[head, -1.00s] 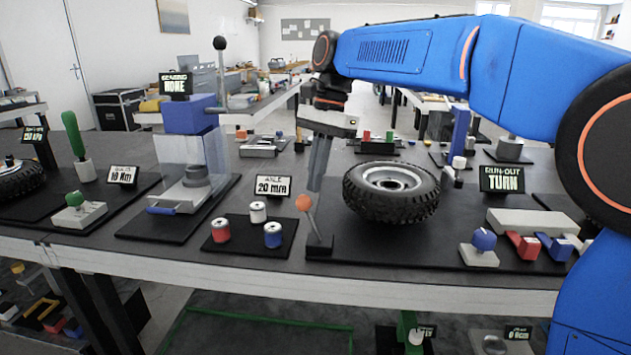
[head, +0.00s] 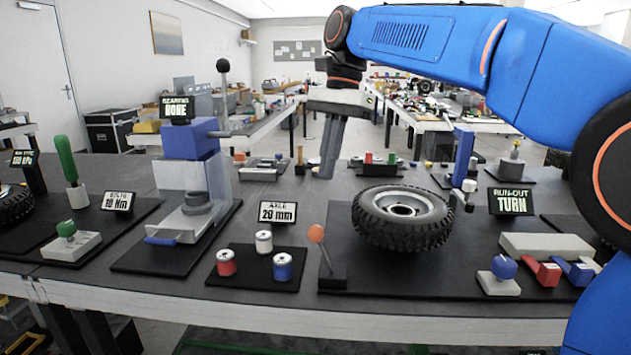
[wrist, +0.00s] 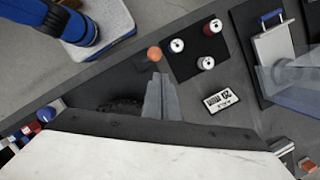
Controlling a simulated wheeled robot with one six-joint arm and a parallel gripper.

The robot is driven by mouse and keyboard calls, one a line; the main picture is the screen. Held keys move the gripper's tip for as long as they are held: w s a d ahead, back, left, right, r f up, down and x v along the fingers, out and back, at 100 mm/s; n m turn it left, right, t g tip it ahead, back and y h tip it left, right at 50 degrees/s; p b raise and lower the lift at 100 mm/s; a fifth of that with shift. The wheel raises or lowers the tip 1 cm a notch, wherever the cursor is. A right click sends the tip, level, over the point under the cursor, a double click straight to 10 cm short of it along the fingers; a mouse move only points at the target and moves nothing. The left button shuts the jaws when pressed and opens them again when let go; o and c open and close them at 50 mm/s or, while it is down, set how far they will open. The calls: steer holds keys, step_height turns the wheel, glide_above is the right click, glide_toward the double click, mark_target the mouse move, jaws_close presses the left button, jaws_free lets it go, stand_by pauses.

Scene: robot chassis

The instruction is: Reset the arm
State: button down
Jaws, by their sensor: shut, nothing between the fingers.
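My gripper (head: 328,172) hangs from my blue arm near the middle of the head view, fingers pointing down and pressed together, with nothing between them. It is above the dark bench, left of the tire (head: 402,216) and behind the orange-knobbed lever (head: 316,234). In the wrist view the closed grey fingers (wrist: 160,82) point toward the lever's orange knob (wrist: 154,53). The tire is mostly hidden behind the gripper body there.
A black tray with red, white and blue cans (head: 264,242) stands left of the lever. Further left is a blue press (head: 190,142). A run-out sign (head: 511,202) and a blue knob (head: 503,267) stand right of the tire. Open air surrounds the fingers.

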steer(key=shift+w+r, duration=0.15)
steer(key=shift+r, duration=0.55)
